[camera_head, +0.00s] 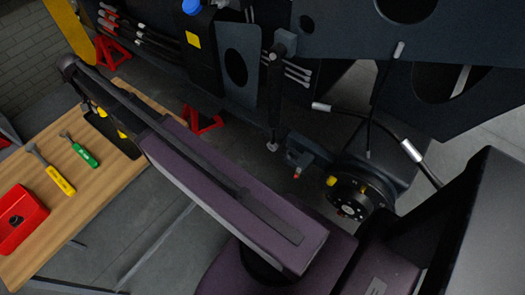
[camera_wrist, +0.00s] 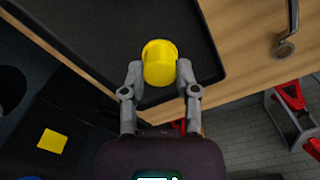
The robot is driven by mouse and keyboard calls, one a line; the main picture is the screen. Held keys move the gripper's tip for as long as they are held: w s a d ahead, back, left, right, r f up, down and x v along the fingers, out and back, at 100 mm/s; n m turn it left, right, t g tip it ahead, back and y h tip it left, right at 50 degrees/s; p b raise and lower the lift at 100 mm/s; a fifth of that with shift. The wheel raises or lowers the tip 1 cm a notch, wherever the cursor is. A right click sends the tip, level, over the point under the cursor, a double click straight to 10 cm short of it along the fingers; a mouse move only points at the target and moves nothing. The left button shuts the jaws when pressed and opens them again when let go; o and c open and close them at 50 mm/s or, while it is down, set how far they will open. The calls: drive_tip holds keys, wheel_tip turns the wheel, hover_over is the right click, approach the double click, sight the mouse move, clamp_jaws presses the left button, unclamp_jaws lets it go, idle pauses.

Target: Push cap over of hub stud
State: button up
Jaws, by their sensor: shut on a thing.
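A yellow cylindrical cap (camera_wrist: 159,63) sits between the fingertips of my gripper (camera_wrist: 160,78) in the wrist view. My gripper is shut on its sides. The cap is over a black tray (camera_wrist: 110,25) on the wooden table; I cannot tell whether it touches the tray. In the head view my arm largely hides the gripper and cap. The dark round hub (camera_head: 352,197) is at the lower right of the head view, far from the gripper. A yellow piece (camera_head: 331,181) shows at its left rim. Individual studs are too small to make out clearly.
The wooden table (camera_head: 85,185) also holds a green-handled tool (camera_head: 84,157), a yellow-handled tool (camera_head: 60,180) and a red box (camera_head: 18,220). The dark chassis (camera_head: 440,45) with hanging hoses fills the upper right. Red stands (camera_head: 203,121) are on the grey floor.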

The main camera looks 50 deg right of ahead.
wheel_tip(320, 180, up, 2)
drive_tip(key=shift+r+p, duration=0.15)
drive_tip(key=shift+p, duration=0.6)
drive_tip(key=shift+a, duration=0.15)
